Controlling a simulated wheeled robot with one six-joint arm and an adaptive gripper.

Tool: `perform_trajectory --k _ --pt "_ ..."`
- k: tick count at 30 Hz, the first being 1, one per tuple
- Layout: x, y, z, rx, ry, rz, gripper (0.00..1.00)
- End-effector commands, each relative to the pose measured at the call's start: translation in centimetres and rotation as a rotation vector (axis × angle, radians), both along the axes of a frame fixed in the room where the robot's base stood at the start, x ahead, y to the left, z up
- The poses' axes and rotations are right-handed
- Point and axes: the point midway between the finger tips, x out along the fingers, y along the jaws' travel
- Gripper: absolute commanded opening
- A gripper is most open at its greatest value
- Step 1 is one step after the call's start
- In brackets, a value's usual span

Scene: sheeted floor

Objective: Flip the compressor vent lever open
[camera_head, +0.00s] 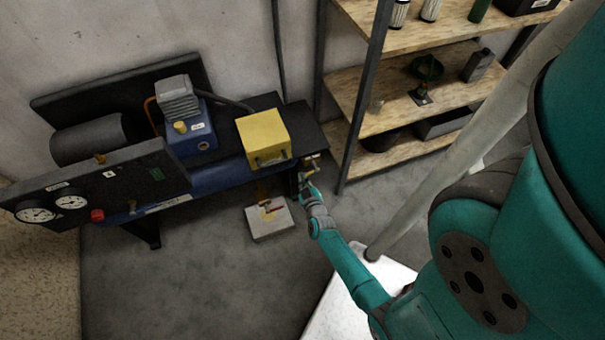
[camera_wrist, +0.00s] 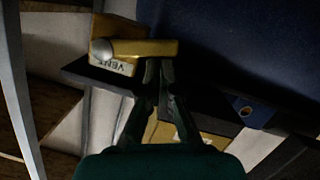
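The vent lever (camera_wrist: 150,48) is a brass-yellow bar with a round silver pivot at its left end. It lies about level in the wrist view, above a white label (camera_wrist: 112,66) reading VENT upside down. In the head view the brass vent fitting (camera_head: 311,160) is at the right end of the compressor bench. My gripper (camera_wrist: 160,66) has its fingers drawn together, tips at the lever's lower edge near its free right end. The tips are partly hidden there, and I cannot tell if they touch it. In the head view my gripper (camera_head: 305,184) is just below the fitting.
The compressor bench carries a yellow box (camera_head: 263,135), a blue and grey pump (camera_head: 185,115) and a dark gauge panel (camera_head: 120,185). A grey block (camera_head: 262,228) with a red part sits on the floor. Shelving (camera_head: 400,75) stands close on the right.

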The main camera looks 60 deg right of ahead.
Motion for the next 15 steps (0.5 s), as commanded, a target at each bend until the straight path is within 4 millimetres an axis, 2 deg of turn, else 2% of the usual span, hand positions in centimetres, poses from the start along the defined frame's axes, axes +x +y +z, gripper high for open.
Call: perform_trajectory --k 15 --pt "-1.1 -0.3 -2.9 -0.331 0.273 0.001 0.00"
